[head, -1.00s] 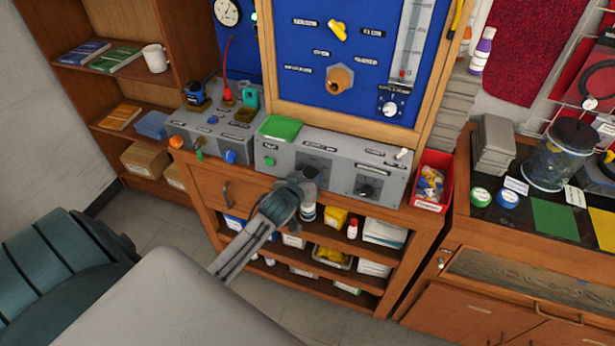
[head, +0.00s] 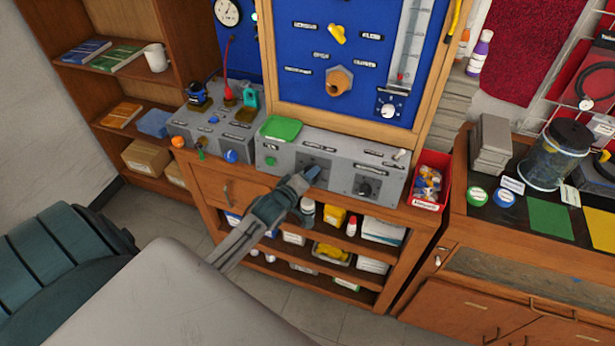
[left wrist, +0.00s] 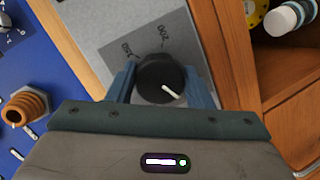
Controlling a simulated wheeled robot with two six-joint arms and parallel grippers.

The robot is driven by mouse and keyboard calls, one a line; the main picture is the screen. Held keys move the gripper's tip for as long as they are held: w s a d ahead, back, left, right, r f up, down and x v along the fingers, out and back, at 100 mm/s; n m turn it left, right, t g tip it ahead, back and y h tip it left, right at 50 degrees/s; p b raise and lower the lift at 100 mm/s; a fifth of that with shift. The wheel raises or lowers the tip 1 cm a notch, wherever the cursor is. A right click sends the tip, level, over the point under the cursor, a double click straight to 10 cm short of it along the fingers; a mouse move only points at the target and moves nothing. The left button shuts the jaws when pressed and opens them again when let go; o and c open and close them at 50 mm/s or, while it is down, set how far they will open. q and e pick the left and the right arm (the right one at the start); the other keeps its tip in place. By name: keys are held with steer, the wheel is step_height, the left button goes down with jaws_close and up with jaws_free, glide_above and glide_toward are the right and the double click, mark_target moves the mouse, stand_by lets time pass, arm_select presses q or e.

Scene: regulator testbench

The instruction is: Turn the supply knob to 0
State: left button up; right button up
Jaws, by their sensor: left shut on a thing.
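A round black knob (left wrist: 160,78) with a white pointer line shows in the left wrist view, on a grey plate (left wrist: 118,38) with a printed scale. The pointer aims down and right in that view, away from the visible scale numbers, one of which reads 200. My left gripper (left wrist: 165,85) is shut on this knob, one blue finger on each side. In the head view my left gripper (head: 309,174) is at the middle of the grey control box (head: 335,160) and hides the knob. No name label for it is readable. My right gripper is not in view.
A second black knob (head: 366,187) sits to the right on the same box. A green pad (head: 282,128) lies on the box's top left. A red bin (head: 430,184) stands at its right. The blue gauge panel (head: 318,45) rises behind.

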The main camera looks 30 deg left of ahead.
arm_select(q)
steer(key=shift+f+n, duration=0.15)
steer(key=shift+n, duration=0.25)
steer(key=o, duration=1)
steer(key=shift+b+v, duration=1.4)
steer(key=shift+v, duration=4.1)
